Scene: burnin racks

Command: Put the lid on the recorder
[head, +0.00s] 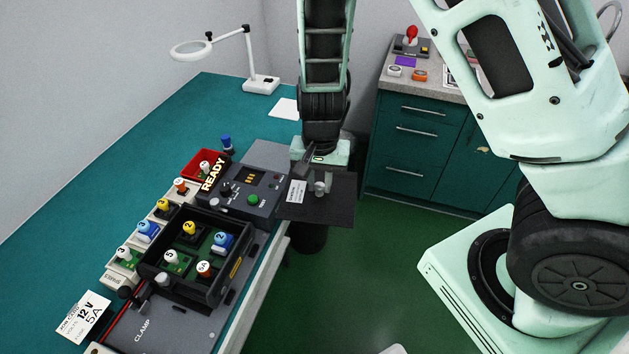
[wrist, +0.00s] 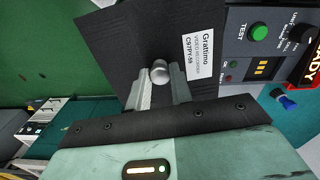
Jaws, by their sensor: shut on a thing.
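The lid (head: 335,207) is a flat dark plate with a round metal knob and a white label. My gripper (head: 312,180) is shut on the knob and holds the lid out past the bench's right edge, beside the control panel. In the wrist view the lid (wrist: 120,50) spreads out beyond my gripper (wrist: 162,92), and the label reads "Grattimo video recorder". The recorder (head: 198,296) is an open black box on the bench, to the lower left of the lid. Small boards with yellow, blue, white and orange-red topped parts sit inside it.
The control panel (head: 262,213) with a green button and "READY" sign stands behind the recorder. A red tray (head: 190,168), a row of coloured parts and a clamp plate (head: 180,330) surround it. A lamp (head: 262,84) stands farther back. The bench's far left is clear.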

